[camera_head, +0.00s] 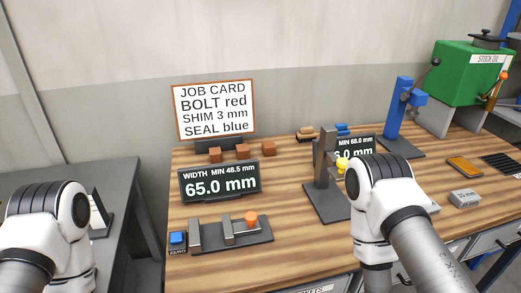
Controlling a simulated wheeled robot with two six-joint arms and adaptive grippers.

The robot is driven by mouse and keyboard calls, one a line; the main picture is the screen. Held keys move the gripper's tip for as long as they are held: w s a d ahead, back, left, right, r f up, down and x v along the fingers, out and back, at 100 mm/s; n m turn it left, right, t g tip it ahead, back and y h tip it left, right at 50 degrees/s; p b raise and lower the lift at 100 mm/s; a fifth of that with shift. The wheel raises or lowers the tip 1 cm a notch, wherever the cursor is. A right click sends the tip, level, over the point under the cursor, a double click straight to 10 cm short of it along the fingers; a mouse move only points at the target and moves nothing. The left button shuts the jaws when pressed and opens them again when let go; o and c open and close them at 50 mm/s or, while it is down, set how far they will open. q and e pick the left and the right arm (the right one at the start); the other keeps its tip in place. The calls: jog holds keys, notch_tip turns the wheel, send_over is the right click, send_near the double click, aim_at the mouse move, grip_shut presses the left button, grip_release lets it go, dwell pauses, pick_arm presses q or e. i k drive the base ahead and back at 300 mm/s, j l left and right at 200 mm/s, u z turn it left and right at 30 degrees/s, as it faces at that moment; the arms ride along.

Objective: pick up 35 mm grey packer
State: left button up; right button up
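The grey packer (465,198) is a small light-grey block lying on the wooden bench (320,262) at the right, near its front edge. Its marking looks like "35 mm" but is small. My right arm stands to the left of the packer, clearly apart from it in the picture, and hides part of the bench. My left arm is at the far left, over the dark side table. Neither gripper's fingers show in this view.
A width gauge (260,232) with a display, a grey stand (325,185), a job card (214,108) and brown blocks occupy the bench. A green oil tank (466,75) and blue press (404,105) stand behind the packer. An orange plate (464,166) lies just behind it.

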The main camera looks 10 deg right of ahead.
aim_at(465, 198)
jog(key=k+l+z, duration=0.15)
jog(key=z, duration=0.3)
jog(key=k+l+z, duration=0.1)
jog(key=z, duration=0.35)
jog(key=k+l+z, duration=0.1)
jog(key=l+z, duration=0.2)
jog(key=z, duration=0.15)
